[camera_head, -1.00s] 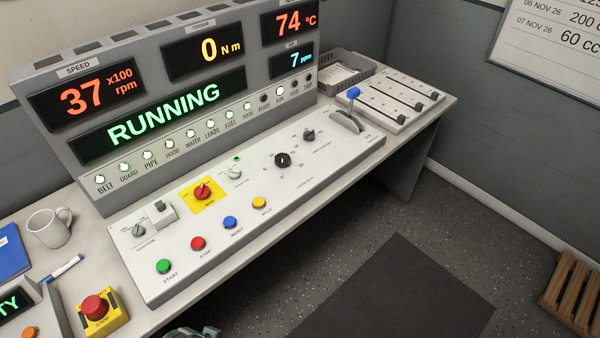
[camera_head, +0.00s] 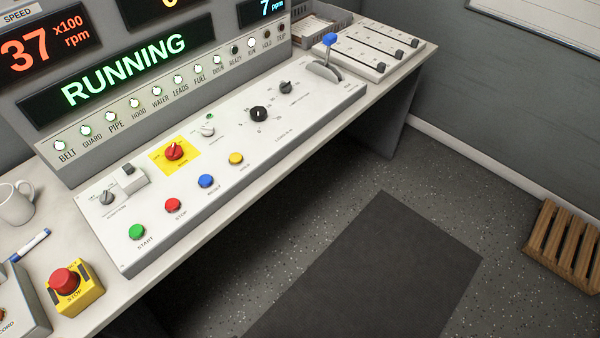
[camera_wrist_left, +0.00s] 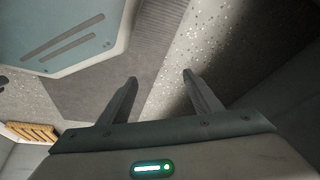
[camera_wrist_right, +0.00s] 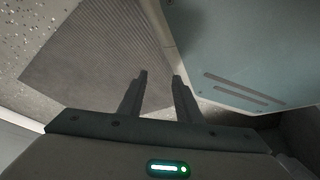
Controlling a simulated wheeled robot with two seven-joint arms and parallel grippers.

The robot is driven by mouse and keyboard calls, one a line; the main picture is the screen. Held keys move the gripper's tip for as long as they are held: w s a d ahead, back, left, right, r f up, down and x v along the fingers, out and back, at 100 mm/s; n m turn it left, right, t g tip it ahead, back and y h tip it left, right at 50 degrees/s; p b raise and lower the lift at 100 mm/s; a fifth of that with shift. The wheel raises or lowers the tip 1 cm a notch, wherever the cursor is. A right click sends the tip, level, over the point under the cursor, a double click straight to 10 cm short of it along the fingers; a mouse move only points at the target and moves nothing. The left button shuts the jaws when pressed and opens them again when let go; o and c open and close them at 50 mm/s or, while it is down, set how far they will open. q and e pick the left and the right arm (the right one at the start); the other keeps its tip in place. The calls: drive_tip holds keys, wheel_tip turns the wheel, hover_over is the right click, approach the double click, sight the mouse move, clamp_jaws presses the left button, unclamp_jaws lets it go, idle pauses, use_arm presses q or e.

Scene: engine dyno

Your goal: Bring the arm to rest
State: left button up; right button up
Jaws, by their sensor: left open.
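My left gripper (camera_wrist_left: 160,90) shows in the left wrist view with its two fingers apart and nothing between them, above the speckled floor. My right gripper (camera_wrist_right: 162,85) shows in the right wrist view, its fingers apart with a narrower gap and nothing between them, over the dark mat and floor. Neither gripper shows in the head view. The control console (camera_head: 225,215) stands on the bench with its display reading RUNNING (camera_head: 120,75). The blue-knobbed lever (camera_head: 329,42) stands upright at the console's far right end.
A yellow box with a red stop button (camera_head: 66,281) sits at the bench's front left, near a white mug (camera_head: 15,203) and a marker (camera_head: 32,243). A dark mat (camera_head: 375,270) lies on open floor. A wooden slatted pallet (camera_head: 568,247) lies at the right.

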use_arm(q)
drive_tip(key=s+f+b, duration=0.1)
drive_tip(key=s+f, duration=0.3)
drive_tip(key=f, duration=0.3)
drive_tip(key=shift+s+f, duration=0.2)
drive_tip(key=shift+s, duration=0.1)
use_arm(e)
drive_tip(key=shift+w+a+f+t, duration=0.1)
drive_tip(key=shift+w+a+t, duration=0.2)
drive_tip(key=shift+w, duration=0.4)
drive_tip(key=shift+w+a+f+t, duration=0.1)
drive_tip(key=shift+w+a+t, duration=0.15)
drive_tip(key=shift+w, duration=0.45)
use_arm(q)
drive_tip(key=shift+a, duration=0.15)
